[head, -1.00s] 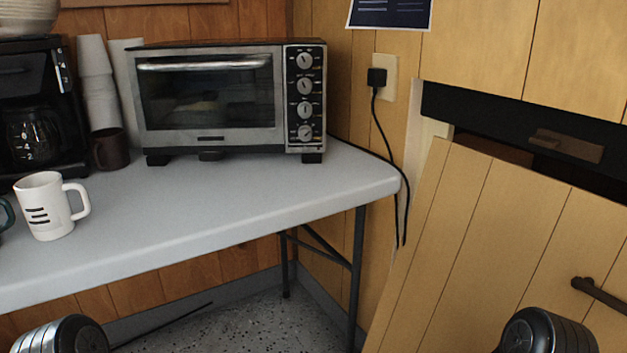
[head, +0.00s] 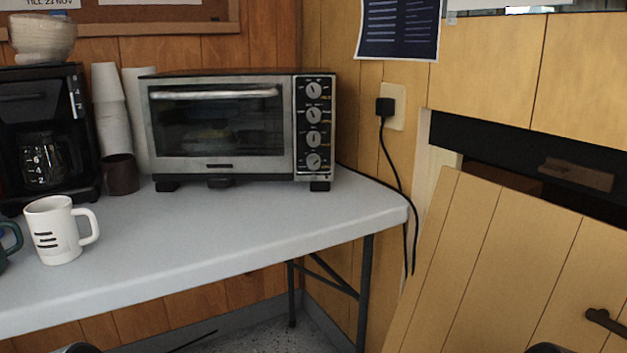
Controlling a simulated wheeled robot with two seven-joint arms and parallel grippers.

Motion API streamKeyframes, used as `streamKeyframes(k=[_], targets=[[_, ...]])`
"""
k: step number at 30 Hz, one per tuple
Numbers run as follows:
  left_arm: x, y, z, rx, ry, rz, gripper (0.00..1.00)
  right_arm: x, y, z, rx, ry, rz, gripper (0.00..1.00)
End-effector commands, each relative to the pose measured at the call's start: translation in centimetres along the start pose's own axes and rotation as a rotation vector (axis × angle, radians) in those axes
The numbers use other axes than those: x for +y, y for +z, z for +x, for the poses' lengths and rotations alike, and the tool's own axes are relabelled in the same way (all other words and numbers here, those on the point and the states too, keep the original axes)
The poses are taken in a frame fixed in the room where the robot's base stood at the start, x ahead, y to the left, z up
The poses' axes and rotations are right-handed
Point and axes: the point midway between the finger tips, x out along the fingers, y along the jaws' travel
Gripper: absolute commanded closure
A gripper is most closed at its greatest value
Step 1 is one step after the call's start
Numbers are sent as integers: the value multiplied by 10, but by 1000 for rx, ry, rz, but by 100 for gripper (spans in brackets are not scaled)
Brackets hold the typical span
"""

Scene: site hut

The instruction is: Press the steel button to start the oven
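The toaster oven (head: 219,163) stands on the white table against the back wall, with a steel front, a dark glass door and a horizontal handle (head: 213,94). Its door is shut. A black control panel (head: 314,128) at its right side has several round controls in a column. The lowest control (head: 314,161) looks greyer than the others. I cannot tell for sure whether it is the steel button. Neither of my grippers shows in the head view; only dark rounded tips of my arms show at the bottom edge.
A coffee maker (head: 42,130), stacked white cups (head: 109,120), a brown mug (head: 121,175) and a white mug (head: 58,232) stand left of the oven. The white table (head: 230,225) is clear before the oven.

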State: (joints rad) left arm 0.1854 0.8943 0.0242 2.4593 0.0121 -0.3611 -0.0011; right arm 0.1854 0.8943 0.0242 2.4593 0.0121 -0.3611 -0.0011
Motion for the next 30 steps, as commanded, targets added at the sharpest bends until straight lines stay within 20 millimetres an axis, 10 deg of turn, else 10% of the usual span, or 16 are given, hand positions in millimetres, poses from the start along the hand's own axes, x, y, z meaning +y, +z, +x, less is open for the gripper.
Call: streamKeyframes(k=[9, 30], targets=[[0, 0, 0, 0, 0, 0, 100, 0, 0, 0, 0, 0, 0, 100], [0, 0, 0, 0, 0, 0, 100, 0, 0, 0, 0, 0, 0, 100]])
